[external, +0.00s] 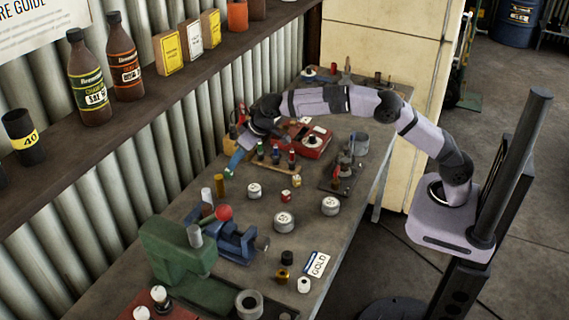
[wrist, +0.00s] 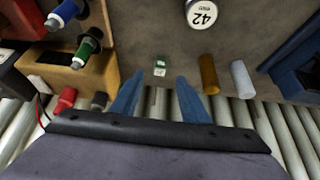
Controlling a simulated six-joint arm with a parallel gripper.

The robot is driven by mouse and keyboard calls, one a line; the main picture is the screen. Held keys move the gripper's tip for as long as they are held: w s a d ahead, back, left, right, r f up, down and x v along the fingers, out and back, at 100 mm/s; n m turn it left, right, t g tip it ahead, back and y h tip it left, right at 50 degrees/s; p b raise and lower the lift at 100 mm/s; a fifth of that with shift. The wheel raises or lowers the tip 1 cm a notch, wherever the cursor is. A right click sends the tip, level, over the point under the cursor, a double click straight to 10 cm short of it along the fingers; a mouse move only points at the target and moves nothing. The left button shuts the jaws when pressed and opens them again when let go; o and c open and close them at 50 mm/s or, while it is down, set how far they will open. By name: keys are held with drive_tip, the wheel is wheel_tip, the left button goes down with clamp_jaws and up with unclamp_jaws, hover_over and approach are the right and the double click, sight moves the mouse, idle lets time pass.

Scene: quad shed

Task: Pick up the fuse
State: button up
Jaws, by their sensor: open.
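My gripper (external: 234,163) reaches over the far left side of the bench, near the corrugated wall. In the wrist view its two blue fingers (wrist: 160,80) are open and apart, with nothing between them. A small green and white piece (wrist: 160,67) lies on the bench just beyond the fingertips, roughly centred on the gap. I cannot tell for certain which piece is the fuse.
A can marked 42 (wrist: 201,12) is beyond. The corrugated wall (wrist: 290,130) is close. A blue vise (external: 235,240) and green machine (external: 175,250) stand nearer the camera.

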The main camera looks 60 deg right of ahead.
sight(233, 178)
drive_tip(key=shift+p+x, duration=1.35)
drive_tip(key=shift+x, duration=2.15)
drive_tip(key=shift+s, duration=0.15)
clamp_jaws()
